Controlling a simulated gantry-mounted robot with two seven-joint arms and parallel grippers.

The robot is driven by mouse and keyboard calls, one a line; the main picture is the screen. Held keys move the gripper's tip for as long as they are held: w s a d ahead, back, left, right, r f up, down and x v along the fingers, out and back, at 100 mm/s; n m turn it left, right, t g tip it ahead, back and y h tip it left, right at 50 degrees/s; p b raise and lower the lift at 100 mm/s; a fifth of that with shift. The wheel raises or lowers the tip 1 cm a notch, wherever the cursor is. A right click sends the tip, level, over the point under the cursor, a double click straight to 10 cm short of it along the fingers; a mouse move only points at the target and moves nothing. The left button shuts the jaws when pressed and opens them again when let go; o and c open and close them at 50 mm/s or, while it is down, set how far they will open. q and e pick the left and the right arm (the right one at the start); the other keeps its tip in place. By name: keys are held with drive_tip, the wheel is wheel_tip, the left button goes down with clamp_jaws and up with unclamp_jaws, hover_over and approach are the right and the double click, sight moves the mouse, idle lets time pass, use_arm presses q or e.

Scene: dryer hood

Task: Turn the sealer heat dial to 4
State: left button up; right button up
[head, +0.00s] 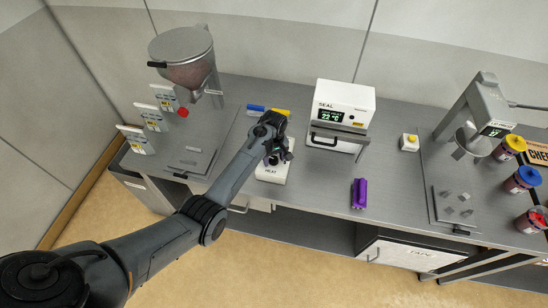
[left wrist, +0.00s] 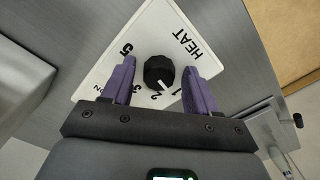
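The heat dial is a black round knob (left wrist: 158,71) on a white plate marked HEAT (left wrist: 147,30) in the left wrist view. Its white pointer line faces the gap between 1 and 2. A 5 shows on the far side; the 4 cannot be made out, perhaps behind a finger. My left gripper (left wrist: 160,88) is open, its purple fingers on either side of the knob with visible gaps. In the head view the left gripper (head: 278,155) hides the knob above the white HEAT plate (head: 272,174). The sealer (head: 345,104) stands behind and to the right, its display lit. My right gripper is out of view.
A purple object (head: 359,193) lies near the bench front. A white block with a yellow button (head: 409,142) stands right of the sealer. A hopper (head: 186,62) is at the left, and a scale stand (head: 478,115) and lidded jars are at the right.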

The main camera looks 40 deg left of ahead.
use_arm(q)
drive_tip(key=c, duration=0.9)
drive_tip(key=shift+r, duration=0.1)
